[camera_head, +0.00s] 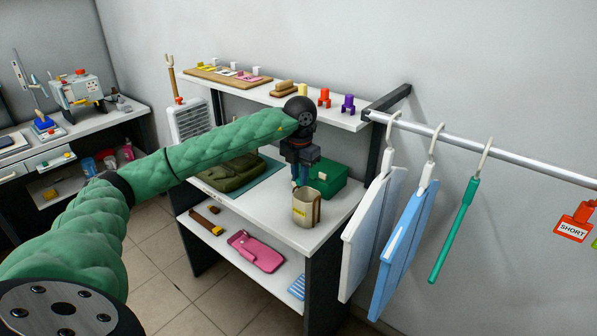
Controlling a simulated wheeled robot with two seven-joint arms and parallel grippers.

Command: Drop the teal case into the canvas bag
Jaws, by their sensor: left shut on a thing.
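My left gripper (300,177) is pointing down over the canvas bag (304,212), at the front of the white table. It is shut on a small blue-teal thing, which I take to be the teal case (300,174); the fingers hide most of it. The case shows just above the bag's rim, and I cannot tell whether its lower end is inside the opening. The canvas bag is beige, upright, with a small yellow label. My right gripper is not in view.
A folded olive bundle (232,172) lies left on the table. A shelf (279,98) with small coloured items is above. Hanging white (372,232) and blue (402,243) panels are right. A pink item (256,251) lies below.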

